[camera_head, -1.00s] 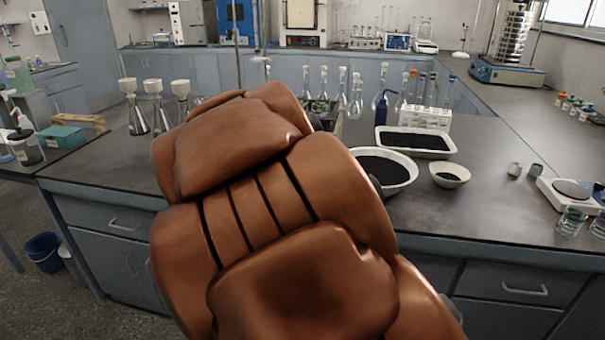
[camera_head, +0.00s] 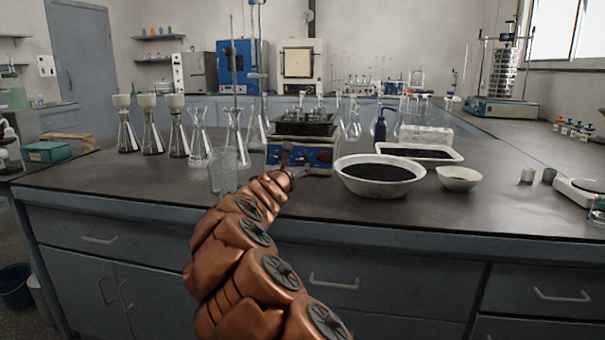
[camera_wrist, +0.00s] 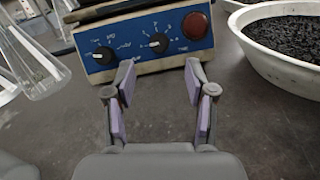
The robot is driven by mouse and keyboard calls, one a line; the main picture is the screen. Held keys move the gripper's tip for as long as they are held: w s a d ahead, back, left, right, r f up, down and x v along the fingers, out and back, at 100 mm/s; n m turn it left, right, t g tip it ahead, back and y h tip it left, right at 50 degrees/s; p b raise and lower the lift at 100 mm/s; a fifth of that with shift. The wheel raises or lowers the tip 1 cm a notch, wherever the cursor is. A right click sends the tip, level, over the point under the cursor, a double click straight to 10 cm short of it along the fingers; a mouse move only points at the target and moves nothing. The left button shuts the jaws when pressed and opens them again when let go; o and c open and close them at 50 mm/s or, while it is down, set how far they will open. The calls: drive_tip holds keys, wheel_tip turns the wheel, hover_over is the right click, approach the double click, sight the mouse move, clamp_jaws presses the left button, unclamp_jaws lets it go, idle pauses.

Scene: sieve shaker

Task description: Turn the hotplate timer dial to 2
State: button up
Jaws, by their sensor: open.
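The hotplate (camera_head: 302,150) stands on the bench with a blue front panel (camera_wrist: 135,37). In the wrist view the panel carries two black dials, a left dial (camera_wrist: 104,56) and a right dial (camera_wrist: 159,43), and a round red part (camera_wrist: 195,25) at the right. Small white marks ring both dials, too small to read surely, so I cannot tell which setting either points to. My gripper (camera_wrist: 158,78) is open and empty, its fingertips in front of the panel below the right dial, apart from it. In the head view my gripper (camera_head: 292,165) partly covers the panel.
A white bowl of dark grains (camera_wrist: 285,60) stands right of the hotplate, with a small bowl (camera_head: 458,178) beyond. A glass beaker (camera_head: 223,172) and several flasks (camera_head: 198,150) stand at the left. The bench in front of the hotplate is clear.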

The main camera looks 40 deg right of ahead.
sight(304, 159)
drive_tip(key=shift+w+d+f, duration=0.1)
drive_tip(key=shift+w+f, duration=0.1)
drive_tip(key=shift+x, duration=3.75)
clamp_jaws()
